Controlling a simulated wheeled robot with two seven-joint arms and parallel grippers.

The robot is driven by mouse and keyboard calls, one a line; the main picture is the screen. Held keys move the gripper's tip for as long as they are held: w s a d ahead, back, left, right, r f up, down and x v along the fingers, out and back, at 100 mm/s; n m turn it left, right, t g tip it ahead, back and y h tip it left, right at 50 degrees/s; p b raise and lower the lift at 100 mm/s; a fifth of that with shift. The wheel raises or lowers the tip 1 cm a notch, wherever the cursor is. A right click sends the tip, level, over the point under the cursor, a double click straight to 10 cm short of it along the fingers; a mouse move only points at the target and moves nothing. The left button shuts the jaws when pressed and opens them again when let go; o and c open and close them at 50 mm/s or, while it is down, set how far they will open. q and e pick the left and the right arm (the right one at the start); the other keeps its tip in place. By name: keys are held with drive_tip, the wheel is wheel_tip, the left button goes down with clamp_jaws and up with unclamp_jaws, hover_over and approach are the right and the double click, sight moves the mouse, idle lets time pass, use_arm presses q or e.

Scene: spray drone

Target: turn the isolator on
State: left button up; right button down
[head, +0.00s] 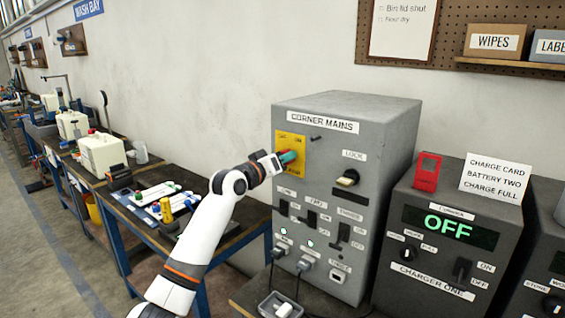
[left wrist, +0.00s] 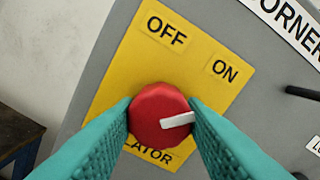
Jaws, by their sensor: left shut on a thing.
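The isolator is a red rotary knob (left wrist: 158,114) with a white pointer bar, on a yellow plate (left wrist: 195,60) marked OFF and ON. In the left wrist view the pointer bar lies to the right of the knob's centre, below the ON label. The plate is on the upper left front of the grey CORNER MAINS cabinet (head: 395,135). My left gripper (head: 290,158) is at the plate, its teal fingers shut on the red knob from both sides; these fingers also show in the left wrist view (left wrist: 160,118). My right gripper is not in view.
To the right stands the CHARGER ONE unit (head: 440,245), showing OFF. A workbench (head: 150,215) with tools and white containers runs along the wall at left.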

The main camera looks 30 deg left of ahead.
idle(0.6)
use_arm(q)
drive_tip(key=o, duration=1)
drive_tip(key=s+a+b, duration=0.1)
drive_tip(key=s+b, duration=0.2)
drive_tip(key=s, duration=0.9)
drive_tip(key=shift+f, duration=0.15)
